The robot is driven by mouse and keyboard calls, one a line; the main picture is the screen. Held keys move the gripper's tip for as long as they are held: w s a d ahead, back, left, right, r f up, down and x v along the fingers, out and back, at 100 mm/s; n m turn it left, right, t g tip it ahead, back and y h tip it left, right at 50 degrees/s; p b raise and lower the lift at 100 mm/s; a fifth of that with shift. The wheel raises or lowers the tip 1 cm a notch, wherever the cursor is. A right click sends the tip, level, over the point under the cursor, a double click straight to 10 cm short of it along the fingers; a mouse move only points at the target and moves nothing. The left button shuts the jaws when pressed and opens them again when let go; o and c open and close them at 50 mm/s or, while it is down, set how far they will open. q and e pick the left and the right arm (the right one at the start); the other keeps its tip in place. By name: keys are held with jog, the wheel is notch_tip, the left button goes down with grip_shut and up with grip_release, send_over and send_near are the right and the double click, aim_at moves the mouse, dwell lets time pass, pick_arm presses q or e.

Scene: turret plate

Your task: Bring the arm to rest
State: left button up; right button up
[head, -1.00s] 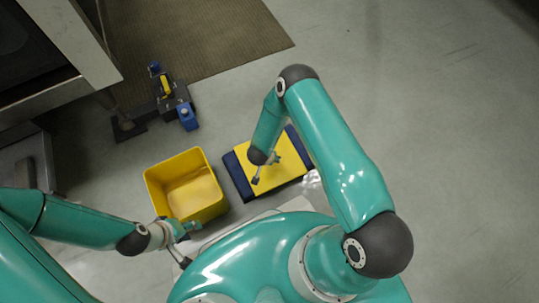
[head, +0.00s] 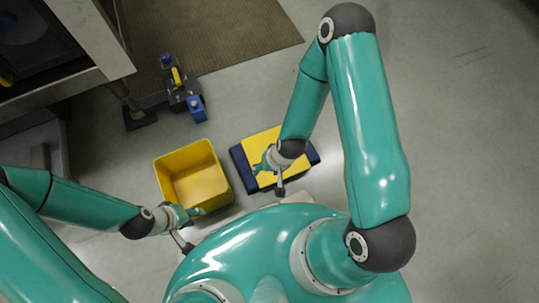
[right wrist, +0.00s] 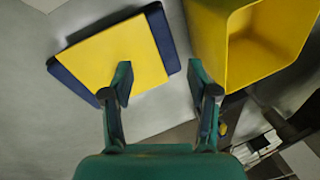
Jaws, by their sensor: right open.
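My right arm is bent, with its elbow high. My right gripper (head: 268,174) hangs over a yellow square plate on a dark blue base (head: 238,165). In the right wrist view its two fingers (right wrist: 161,88) are spread apart with nothing between them. The yellow plate (right wrist: 120,55) shows beyond the left finger there. My left gripper (head: 187,220) is at the near side of the yellow bin (head: 160,185); its fingers are too small to read. I cannot tell whether it touches the bin.
The yellow bin is open and looks empty; it also shows in the right wrist view (right wrist: 216,40). A dark device with blue and yellow parts (head: 184,98) stands behind it. A machine (head: 90,60) and a brown mat (head: 215,35) are at the back. Right floor is clear.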

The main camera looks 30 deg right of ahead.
jog(key=shift+n+g+y, duration=0.5)
jog(key=shift+n+y, duration=0.1)
jog(key=shift+n, duration=0.3)
jog(key=s+r, duration=0.2)
jog(key=s, duration=0.1)
jog(key=s+a, duration=0.1)
jog(key=shift+s+r, duration=0.15)
jog(key=shift+r, duration=0.25)
